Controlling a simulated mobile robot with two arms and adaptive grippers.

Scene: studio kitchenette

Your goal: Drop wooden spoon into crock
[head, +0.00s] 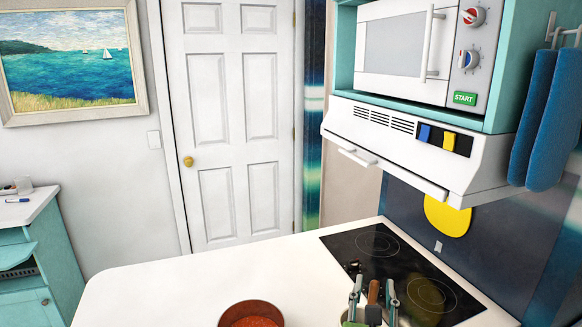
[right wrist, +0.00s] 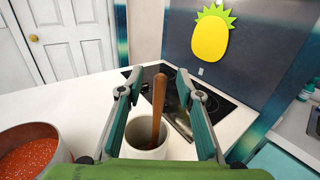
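The wooden spoon (right wrist: 158,105) stands nearly upright in the white crock (right wrist: 146,153), its brown handle rising above the rim. Its lower end is hidden inside the crock. My right gripper (right wrist: 160,88) is open, with one finger on each side of the handle and visible gaps to it. In the head view the same gripper (head: 374,285) is at the bottom edge, with the spoon handle (head: 373,291) between its fingers. The crock is mostly hidden or cut off there. My left gripper is in neither view.
A pot of red sauce (right wrist: 28,152) stands on the white counter, left of the crock. A black cooktop (head: 402,268) lies behind the gripper, below the range hood (head: 400,147). A yellow pineapple-shaped piece (right wrist: 212,35) hangs on the back wall. The counter's left part is clear.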

